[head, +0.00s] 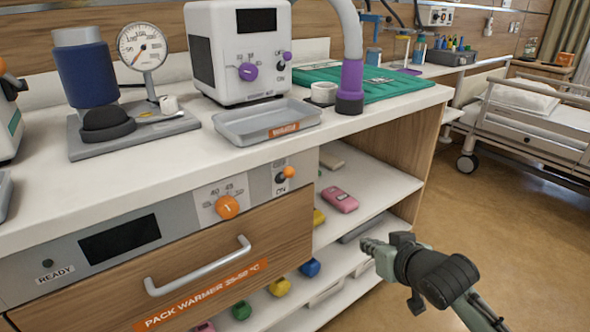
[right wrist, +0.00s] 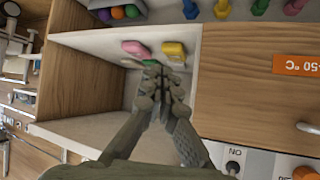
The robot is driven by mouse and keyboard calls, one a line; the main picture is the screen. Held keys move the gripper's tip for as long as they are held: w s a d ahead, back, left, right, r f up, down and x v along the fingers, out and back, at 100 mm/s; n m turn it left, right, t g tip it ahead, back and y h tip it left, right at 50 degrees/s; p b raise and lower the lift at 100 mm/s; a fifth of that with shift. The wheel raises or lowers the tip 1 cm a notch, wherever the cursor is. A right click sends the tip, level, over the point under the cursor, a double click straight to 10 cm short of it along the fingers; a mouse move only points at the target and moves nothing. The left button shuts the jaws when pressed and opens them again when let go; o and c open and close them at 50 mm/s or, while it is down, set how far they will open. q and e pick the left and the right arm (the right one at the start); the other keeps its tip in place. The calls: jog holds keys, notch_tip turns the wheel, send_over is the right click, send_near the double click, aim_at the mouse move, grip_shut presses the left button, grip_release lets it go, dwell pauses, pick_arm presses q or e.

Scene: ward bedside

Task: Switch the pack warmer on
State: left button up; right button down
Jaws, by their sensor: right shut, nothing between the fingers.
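The pack warmer (head: 170,280) is a wooden drawer with a grey bar handle and an orange label, built under the counter. Its grey panel has a dark display (head: 120,239), an unlit-looking READY lamp (head: 48,264), an orange dial (head: 228,207) and a small orange-tipped switch (head: 289,172). The switch's tip sticks up and out, above the ON mark. My right gripper (head: 366,248) is shut and empty, right of and below the switch, apart from it, before the open shelves. In the right wrist view the gripper (right wrist: 168,66) points toward the shelves; the switch (right wrist: 232,168) is at the bottom edge.
The shelves hold a pink pack (head: 340,199) and several coloured weights. On the counter stand a metal tray (head: 267,122), a white device with a purple knob (head: 240,50) and a gauge stand (head: 143,47). A bed (head: 530,120) is at the far right; the floor before it is clear.

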jog(key=a+r+n+t+y+b, duration=0.1)
jog(key=a+r+t+y, duration=0.3)
jog(key=r, duration=0.8)
pick_arm(q)
jog(key=a+b+v, duration=0.1)
jog(key=v, duration=0.7)
jog(key=shift+w+t+b, duration=0.4)
pick_arm(e)
jog(key=n+g+y, duration=0.2)
send_near(284, 157)
jog(key=v, duration=0.3)
jog(key=shift+s+r, duration=0.15)
jog(key=shift+s, duration=0.15)
pick_arm(q)
jog(key=shift+r, duration=0.15)
pick_arm(e)
jog(key=shift+w, duration=0.1)
jog(key=x, duration=0.9)
jog(key=shift+w+a, duration=0.1)
jog(key=shift+w, duration=0.25)
pick_arm(q)
jog(key=shift+w+d+t, duration=0.3)
jog(key=shift+w, duration=0.2)
